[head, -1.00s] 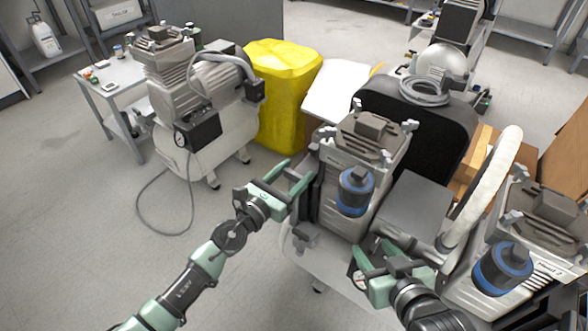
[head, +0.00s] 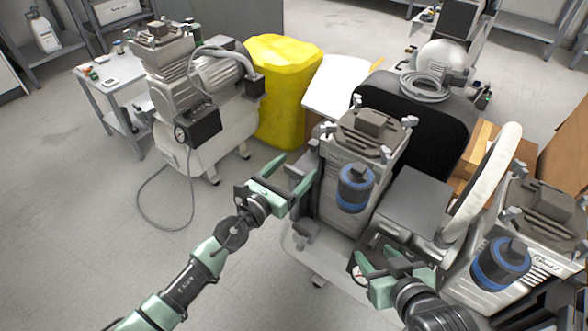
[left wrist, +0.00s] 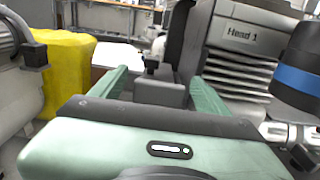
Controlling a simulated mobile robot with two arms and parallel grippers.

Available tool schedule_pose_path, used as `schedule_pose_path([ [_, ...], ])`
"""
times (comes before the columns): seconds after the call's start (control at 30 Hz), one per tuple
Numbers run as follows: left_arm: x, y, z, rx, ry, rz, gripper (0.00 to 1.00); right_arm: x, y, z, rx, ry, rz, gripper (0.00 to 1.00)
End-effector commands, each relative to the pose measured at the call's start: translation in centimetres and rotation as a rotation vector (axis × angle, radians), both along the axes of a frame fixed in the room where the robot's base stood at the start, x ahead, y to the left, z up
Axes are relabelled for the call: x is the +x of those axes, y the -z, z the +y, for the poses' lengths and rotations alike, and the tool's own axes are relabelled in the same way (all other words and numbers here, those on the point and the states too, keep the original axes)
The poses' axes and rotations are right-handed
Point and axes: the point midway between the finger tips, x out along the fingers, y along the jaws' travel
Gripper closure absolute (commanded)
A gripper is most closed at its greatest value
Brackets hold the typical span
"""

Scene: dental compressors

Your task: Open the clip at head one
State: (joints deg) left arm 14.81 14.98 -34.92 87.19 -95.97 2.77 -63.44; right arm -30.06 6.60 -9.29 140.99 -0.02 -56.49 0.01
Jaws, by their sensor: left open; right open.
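Head one is the grey finned compressor head (head: 352,150) in the middle of the head view; its label "Head 1" (left wrist: 241,34) shows in the left wrist view. Grey clips sit at its top corners, such as the right one (head: 409,121). My left gripper (head: 298,166) is open beside the head's left side. In the left wrist view, a grey block-like part (left wrist: 160,91) appears between the open fingers, not gripped; I cannot tell whether it is the clip. My right gripper (head: 377,260) is open and empty, low in front of the machine, near a round gauge.
A blue-banded canister (head: 355,188) stands out from the front of head one. A second head (head: 540,215) with a similar canister (head: 500,265) is at right. A yellow bin (head: 283,90) and another compressor (head: 200,110) stand behind. Floor at lower left is clear except for a cable.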

Motion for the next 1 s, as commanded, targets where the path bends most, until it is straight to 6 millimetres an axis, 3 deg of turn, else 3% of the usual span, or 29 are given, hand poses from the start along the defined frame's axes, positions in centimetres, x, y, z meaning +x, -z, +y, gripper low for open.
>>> schedule_pose_path([
  [0.17, -1.0, 0.1, 0.8, 0.002, -0.001, 0.001, 0.24, -0.2, 0.0, -0.1, -0.002, 0.000, 0.012, 0.51],
  [0.3, -3.0, 0.1, 2.2, 0.002, -0.001, 0.002, 0.24, -1.1, 1.0, -0.3, -0.013, 0.003, 0.068, 0.51],
  [0.6, -6.2, 0.1, 4.3, 0.000, 0.000, 0.002, 0.24, -0.4, 0.4, -0.1, -0.005, 0.001, 0.023, 0.51],
  [1.0, -6.4, 0.0, 4.5, 0.000, 0.000, 0.000, 0.24, -0.2, 0.1, -0.1, -0.003, 0.001, 0.011, 0.51],
])
